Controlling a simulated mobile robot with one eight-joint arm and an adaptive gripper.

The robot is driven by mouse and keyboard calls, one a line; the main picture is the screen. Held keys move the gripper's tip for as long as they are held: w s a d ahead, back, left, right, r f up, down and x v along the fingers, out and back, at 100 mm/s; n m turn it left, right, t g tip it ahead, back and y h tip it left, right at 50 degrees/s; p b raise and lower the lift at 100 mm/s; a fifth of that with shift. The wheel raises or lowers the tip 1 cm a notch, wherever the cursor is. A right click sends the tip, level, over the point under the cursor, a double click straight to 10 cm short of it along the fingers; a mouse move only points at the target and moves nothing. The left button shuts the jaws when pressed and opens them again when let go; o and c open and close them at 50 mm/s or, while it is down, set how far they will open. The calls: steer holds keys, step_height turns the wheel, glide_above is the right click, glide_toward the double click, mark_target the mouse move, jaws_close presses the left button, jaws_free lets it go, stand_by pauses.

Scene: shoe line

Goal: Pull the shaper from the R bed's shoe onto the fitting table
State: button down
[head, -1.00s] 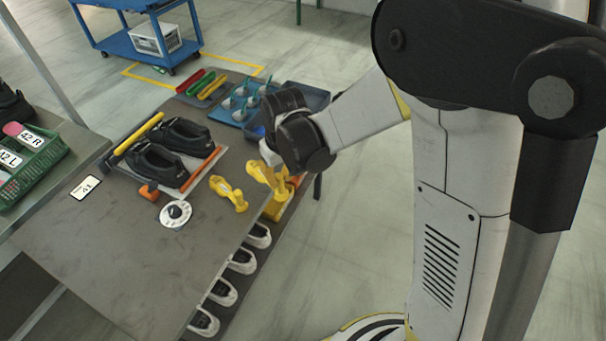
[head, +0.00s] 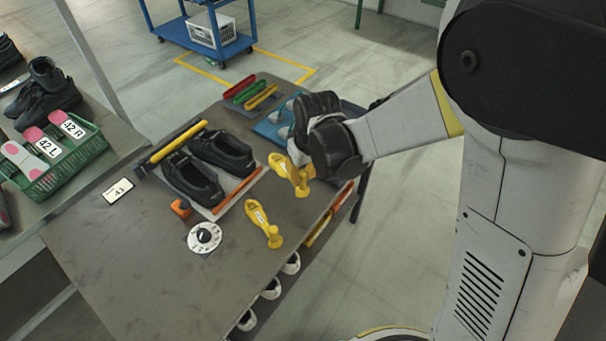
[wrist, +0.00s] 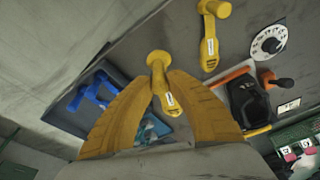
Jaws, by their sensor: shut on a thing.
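My gripper (head: 298,156) is shut on a yellow shaper (head: 284,170) near the right edge of the fitting table (head: 110,265). In the wrist view the shaper (wrist: 158,66) sits between my two yellow fingers (wrist: 163,84), its labelled end pointing back toward the palm. I cannot tell whether it touches the table. A second yellow shaper (head: 259,218) lies on the table nearby, and shows in the wrist view (wrist: 209,45). Two black shoes (head: 190,180) (head: 224,153) stand on a grey mat between a yellow bar (head: 180,141) and an orange bar (head: 238,190).
A white dial (head: 204,237), an orange knob (head: 181,208) and a label card (head: 118,191) are on the table. Blue tray (head: 268,130) and coloured bars (head: 246,92) are at the back. A green crate (head: 88,153) stands left. The table's front is clear.

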mark_target(304, 192)
steer(key=shift+f, duration=0.1)
steer(key=shift+s+f+b, duration=0.15)
steer(key=shift+f+b, duration=0.45)
steer(key=shift+f, duration=0.05)
steer(key=b+x, duration=0.1)
steer(key=x, duration=0.1)
steer(key=s+b+x, duration=0.1)
steer(key=b+x, duration=0.1)
steer(key=x, duration=0.1)
steer(key=b+x, duration=0.2)
steer(key=shift+s+d+f, duration=0.25)
steer(key=shift+d+f, duration=0.1)
steer(key=shift+f, duration=0.25)
steer(key=c, duration=1.3)
jaws_free()
steer(key=shift+w+a+r+p+v, duration=0.15)
steer(key=shift+w+p+v, duration=0.15)
steer(key=shift+p+v, duration=0.95)
steer(key=shift+w+a+p+v, duration=0.25)
steer(key=shift+p+v, duration=0.5)
steer(key=shift+v, duration=0.95)
steer(key=shift+w+a+r+p+v, duration=0.1)
steer(key=shift+w+p+v, duration=0.25)
steer(key=shift+p+v, duration=0.9)
